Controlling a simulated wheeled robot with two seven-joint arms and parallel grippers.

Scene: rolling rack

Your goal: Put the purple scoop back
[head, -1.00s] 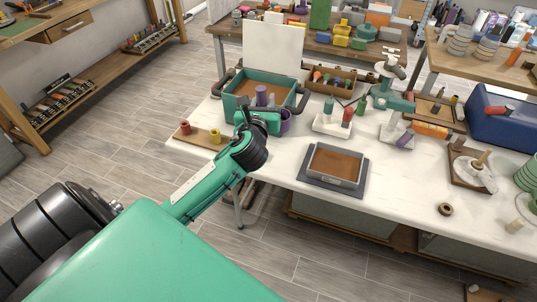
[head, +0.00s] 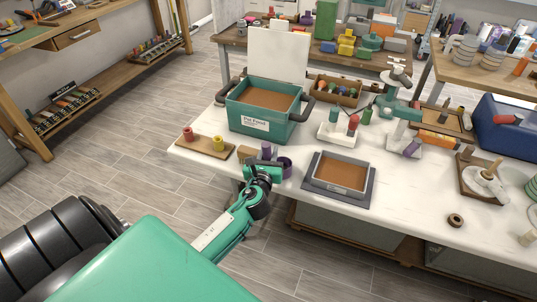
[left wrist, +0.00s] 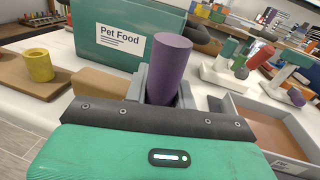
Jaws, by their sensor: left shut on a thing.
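The purple scoop shows in the head view as an upright purple handle (head: 266,151) beside a round purple cup (head: 285,166). My left gripper (head: 265,164) is shut on it at the table's near edge, in front of the pet food bin. In the left wrist view the purple handle (left wrist: 171,68) stands up, slightly tilted, between grey fingers (left wrist: 162,92); the cup is hidden. The teal Pet Food bin (head: 262,125) is open, its white lid (head: 279,52) raised behind it, with brown food (head: 265,97) inside. My right gripper is not in view.
A tan block (left wrist: 108,82) sits near the gripper. A grey tray with brown filling (head: 342,172) stands right. A white holder (head: 337,137) and green scale-like stand (head: 398,100) are behind.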

